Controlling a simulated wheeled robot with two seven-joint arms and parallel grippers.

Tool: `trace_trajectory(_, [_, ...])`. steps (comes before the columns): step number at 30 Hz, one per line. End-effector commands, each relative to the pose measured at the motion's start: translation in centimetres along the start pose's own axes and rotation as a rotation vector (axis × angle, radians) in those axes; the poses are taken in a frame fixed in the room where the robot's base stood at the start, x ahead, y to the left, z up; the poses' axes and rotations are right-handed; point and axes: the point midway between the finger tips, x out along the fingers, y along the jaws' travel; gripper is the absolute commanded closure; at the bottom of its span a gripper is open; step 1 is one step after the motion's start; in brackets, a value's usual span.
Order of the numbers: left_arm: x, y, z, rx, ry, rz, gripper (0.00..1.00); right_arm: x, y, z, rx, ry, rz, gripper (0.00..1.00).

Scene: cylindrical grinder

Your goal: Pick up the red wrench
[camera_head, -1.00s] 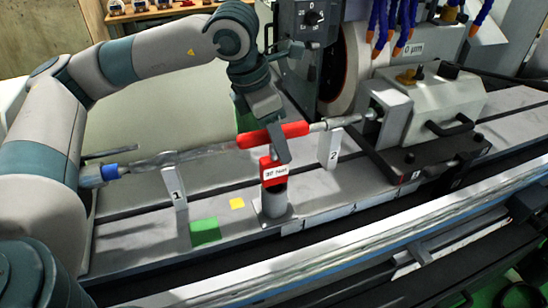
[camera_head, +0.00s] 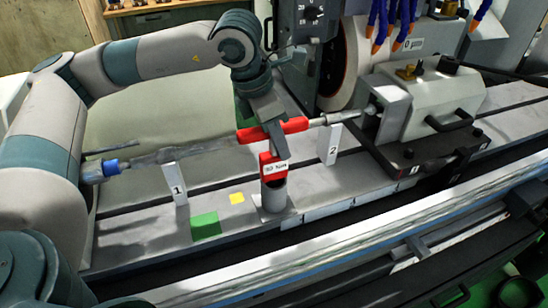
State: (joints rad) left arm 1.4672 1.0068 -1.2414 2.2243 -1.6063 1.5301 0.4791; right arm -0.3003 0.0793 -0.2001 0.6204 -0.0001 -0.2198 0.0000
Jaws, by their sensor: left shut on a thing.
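The red wrench (camera_head: 273,164) stands upright in a grey cup-shaped holder (camera_head: 273,199) on the machine bed. Its red body carries a white label, and a red crosspiece (camera_head: 293,126) runs level at its top. My left gripper (camera_head: 279,146) reaches down from above and is shut on the wrench just below the crosspiece. Its fingers hide part of the red body. The lower end of the wrench is hidden inside the holder. My right gripper is not in view.
A long grey shaft (camera_head: 190,150) runs behind the wrench, near white supports marked 1 (camera_head: 175,183) and 2 (camera_head: 330,145). The grinding wheel (camera_head: 336,62) and a tailstock block (camera_head: 432,98) stand behind right. Green (camera_head: 206,226) and yellow (camera_head: 237,198) pieces lie left of the holder.

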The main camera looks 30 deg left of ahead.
Motion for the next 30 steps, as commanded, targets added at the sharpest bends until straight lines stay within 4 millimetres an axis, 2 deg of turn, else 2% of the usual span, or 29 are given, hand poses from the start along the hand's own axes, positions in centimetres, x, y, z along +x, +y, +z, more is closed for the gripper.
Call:
trace_trajectory(8, [-0.3,0.0,0.2,0.000,-0.004,0.001,1.00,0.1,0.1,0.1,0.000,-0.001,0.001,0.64])
trace_trajectory(14, [-1.6,0.1,0.7,0.000,-0.006,0.002,1.00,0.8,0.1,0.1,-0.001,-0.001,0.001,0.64])
trace_trajectory(20, [-4.6,0.0,1.6,0.000,-0.007,0.003,1.00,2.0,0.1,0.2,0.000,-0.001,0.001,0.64])
trace_trajectory(30, [-11.6,0.0,3.8,0.002,-0.007,0.003,1.00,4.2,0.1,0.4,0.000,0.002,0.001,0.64])
